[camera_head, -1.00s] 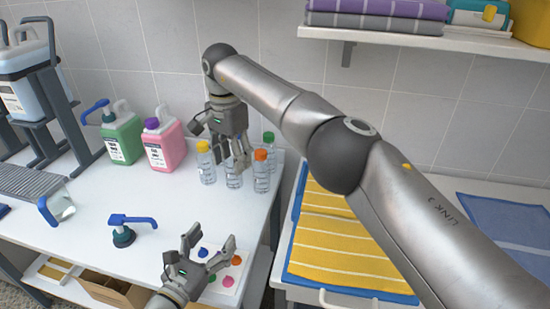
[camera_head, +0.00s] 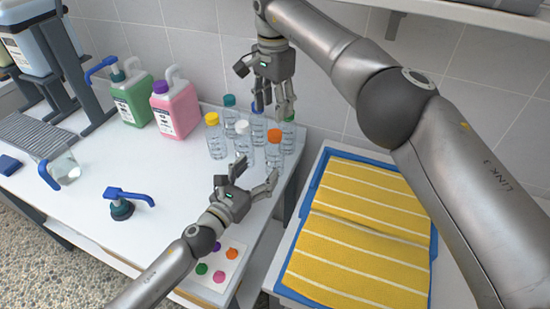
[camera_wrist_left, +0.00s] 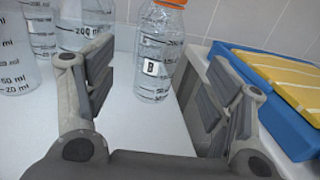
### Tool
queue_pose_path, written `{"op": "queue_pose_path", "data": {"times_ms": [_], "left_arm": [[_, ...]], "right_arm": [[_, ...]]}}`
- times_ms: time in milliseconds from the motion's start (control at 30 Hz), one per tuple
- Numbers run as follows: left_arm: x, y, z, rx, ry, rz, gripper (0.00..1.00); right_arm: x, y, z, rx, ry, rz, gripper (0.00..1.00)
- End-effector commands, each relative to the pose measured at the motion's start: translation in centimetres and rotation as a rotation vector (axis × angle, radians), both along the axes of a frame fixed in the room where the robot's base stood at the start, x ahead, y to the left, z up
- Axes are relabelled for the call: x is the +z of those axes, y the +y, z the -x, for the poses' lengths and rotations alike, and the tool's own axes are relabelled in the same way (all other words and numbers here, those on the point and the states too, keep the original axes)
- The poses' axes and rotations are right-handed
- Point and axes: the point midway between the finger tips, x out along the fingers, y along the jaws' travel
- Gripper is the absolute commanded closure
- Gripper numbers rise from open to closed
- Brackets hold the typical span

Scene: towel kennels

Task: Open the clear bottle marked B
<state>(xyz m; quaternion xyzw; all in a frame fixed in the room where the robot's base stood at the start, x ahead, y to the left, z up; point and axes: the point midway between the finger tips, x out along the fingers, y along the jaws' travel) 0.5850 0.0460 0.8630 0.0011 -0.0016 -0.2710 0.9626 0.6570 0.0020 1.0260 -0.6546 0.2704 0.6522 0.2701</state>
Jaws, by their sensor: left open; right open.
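The clear bottle marked B (camera_wrist_left: 152,82) stands upright with an orange cap on, ahead in the left wrist view; its small label reads B. In the head view, this orange-capped bottle (camera_head: 274,153) is at the near right of a bottle group. My left gripper (camera_head: 257,173) is open and empty, just in front of bottle B and apart from it; the bottle shows between its fingers in the wrist view. My right gripper (camera_head: 272,107) is open, fingers down, above the back of the group. It partly hides the blue-capped bottle (camera_head: 259,132).
Close by stand clear bottles with yellow (camera_head: 216,142), teal (camera_head: 229,115), white (camera_head: 243,143) and green (camera_head: 289,138) caps. A pink jug (camera_head: 177,110) and green jug (camera_head: 133,100) stand left. A blue tray (camera_head: 308,205) with yellow towels is right.

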Motion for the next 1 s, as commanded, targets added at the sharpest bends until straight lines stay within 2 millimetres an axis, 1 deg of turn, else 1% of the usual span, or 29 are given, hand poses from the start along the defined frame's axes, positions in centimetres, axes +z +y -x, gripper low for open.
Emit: {"op": "queue_pose_path", "data": {"times_ms": [33,100,200,333,500,800,833,867,1000], "left_arm": [[0.2,-0.6,-1.0,0.0,-0.003,0.002,0.25],[0.1,-1.3,-2.0,0.0,-0.002,0.002,0.25],[0.2,-2.1,-3.3,-0.002,-0.002,0.001,0.25],[0.1,-2.8,-4.6,0.0,0.0,0.001,0.25],[0.1,-3.3,-5.4,-0.001,-0.001,0.001,0.25],[0.1,-3.4,-5.5,-0.001,-0.001,0.001,0.25],[0.1,-3.4,-5.5,-0.001,-0.001,0.001,0.26],[0.1,-3.4,-5.5,-0.001,-0.001,0.001,0.3],[0.1,-3.4,-5.5,-0.001,-0.001,0.001,0.48]], "right_arm": [[0.0,0.0,0.0,-0.001,0.0,0.0,0.5],[0.0,-0.1,0.0,-0.001,0.0,0.0,0.5],[0.0,-0.1,0.0,-0.001,0.0,0.0,0.5],[0.0,0.0,0.0,-0.001,0.0,0.0,0.5],[0.0,0.0,0.0,-0.001,0.0,0.0,0.5],[0.0,0.0,0.0,-0.001,0.0,0.0,0.5],[0.0,0.0,0.0,-0.001,0.0,0.0,0.5],[0.0,0.0,0.0,-0.001,0.0,0.0,0.5],[0.0,0.0,0.0,-0.001,0.0,0.0,0.5]]}}
